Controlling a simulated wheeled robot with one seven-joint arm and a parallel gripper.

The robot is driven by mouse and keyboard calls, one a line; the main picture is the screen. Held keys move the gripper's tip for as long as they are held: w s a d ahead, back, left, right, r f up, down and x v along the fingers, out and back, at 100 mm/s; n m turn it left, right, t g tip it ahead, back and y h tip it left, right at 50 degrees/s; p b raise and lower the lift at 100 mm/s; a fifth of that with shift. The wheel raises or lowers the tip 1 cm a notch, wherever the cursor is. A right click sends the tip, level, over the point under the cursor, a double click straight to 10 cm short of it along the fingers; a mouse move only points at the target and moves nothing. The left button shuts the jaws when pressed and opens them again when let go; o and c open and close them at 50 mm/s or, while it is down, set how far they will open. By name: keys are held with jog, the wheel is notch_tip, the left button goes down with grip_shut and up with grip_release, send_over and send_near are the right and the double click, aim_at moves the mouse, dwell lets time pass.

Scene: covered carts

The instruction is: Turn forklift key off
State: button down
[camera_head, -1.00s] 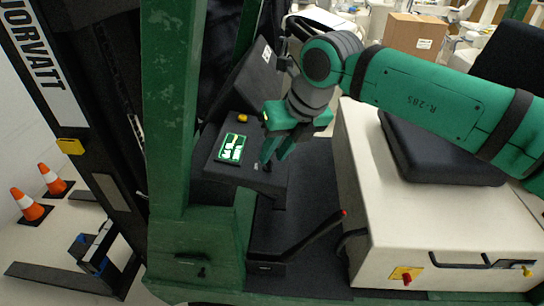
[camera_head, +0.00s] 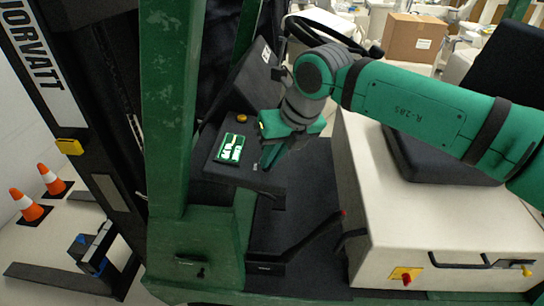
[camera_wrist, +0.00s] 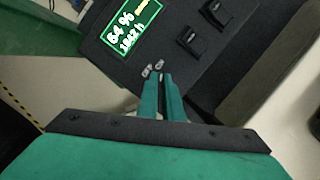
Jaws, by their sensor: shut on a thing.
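The forklift key (camera_wrist: 159,64) shows as small grey metal pieces at the fingertips in the wrist view, beside the console's lit display. My gripper (camera_wrist: 159,80) is shut on the key, with its two green fingers close together. The fingers hide most of the key, so its turn angle cannot be told. In the head view my gripper (camera_head: 267,163) reaches down to the right part of the dark console (camera_head: 212,170). The green display (camera_head: 231,148) lies just left of it; in the wrist view the display (camera_wrist: 133,25) reads "64 %" and "1842 h".
Two black switches (camera_wrist: 193,40) sit right of the display in the wrist view. In the head view a green post (camera_head: 172,110) stands left of the console, the steering wheel (camera_head: 325,30) behind, a red-tipped lever (camera_head: 310,235) below, and the seat base (camera_head: 385,210) right.

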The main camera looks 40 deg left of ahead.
jog(key=shift+w+d+n, duration=0.1)
jog(key=shift+n, duration=0.2)
jog(key=n+g, duration=0.1)
jog(key=n, duration=0.4)
jog(key=shift+w+n+g, duration=0.2)
jog(key=shift+n+g, duration=0.2)
jog(key=n, duration=0.3)
jog(key=shift+w+g, duration=0.1)
jog(key=shift+g, duration=0.3)
jog(key=shift+n+g, duration=0.3)
jog(key=shift+n, duration=1)
jog(key=c, duration=1.9)
grip_release()
